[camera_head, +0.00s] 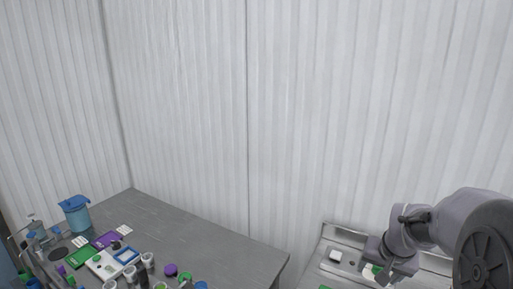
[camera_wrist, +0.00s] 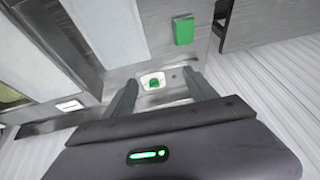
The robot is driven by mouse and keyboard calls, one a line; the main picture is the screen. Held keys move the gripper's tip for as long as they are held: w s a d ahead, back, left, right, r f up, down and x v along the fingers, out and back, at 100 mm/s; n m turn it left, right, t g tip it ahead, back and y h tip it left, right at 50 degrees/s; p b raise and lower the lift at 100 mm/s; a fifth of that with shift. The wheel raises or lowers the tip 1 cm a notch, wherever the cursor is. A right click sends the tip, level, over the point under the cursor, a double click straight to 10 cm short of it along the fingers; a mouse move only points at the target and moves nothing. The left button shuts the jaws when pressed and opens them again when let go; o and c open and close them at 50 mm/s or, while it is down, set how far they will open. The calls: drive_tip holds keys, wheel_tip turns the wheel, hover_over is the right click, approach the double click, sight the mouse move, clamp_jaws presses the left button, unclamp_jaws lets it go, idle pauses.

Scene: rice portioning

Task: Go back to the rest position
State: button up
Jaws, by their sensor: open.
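My gripper (camera_wrist: 160,80) is open in the wrist view, with its two dark fingers apart. No object is seen held between them. Beyond the fingertips, a small white item with a green part (camera_wrist: 153,82) lies on a grey surface; I cannot tell how far it is from the fingers. In the head view, my arm reaches in from the right and my gripper (camera_head: 378,274) is low over a metal bench (camera_head: 335,243) by the wall. A small white and green item shows beside it, partly hidden.
A grey table (camera_head: 190,230) at the left holds a blue lidded container (camera_head: 75,214), a green tray (camera_head: 80,257), a purple tray (camera_head: 106,240) and several small jars. A green block (camera_wrist: 184,30) shows in the wrist view. A gap separates table and bench. Corrugated walls stand behind.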

drive_tip(key=s+a+f+y+b, duration=0.1)
drive_tip(key=s+a+f+b, duration=0.2)
drive_tip(key=s+a+b, duration=0.4)
drive_tip(key=s+a+f+n+t+y+b, duration=0.1)
drive_tip(key=s+a+b, duration=0.6)
drive_tip(key=s+a, duration=0.8)
drive_tip(key=s+f+y, duration=0.1)
drive_tip(key=s+f, duration=0.1)
drive_tip(key=s, duration=0.1)
drive_tip(key=shift+a+f+n, duration=0.15)
drive_tip(key=shift+a+n, duration=0.15)
drive_tip(key=shift+a, duration=0.05)
drive_tip(key=shift+s, duration=0.15)
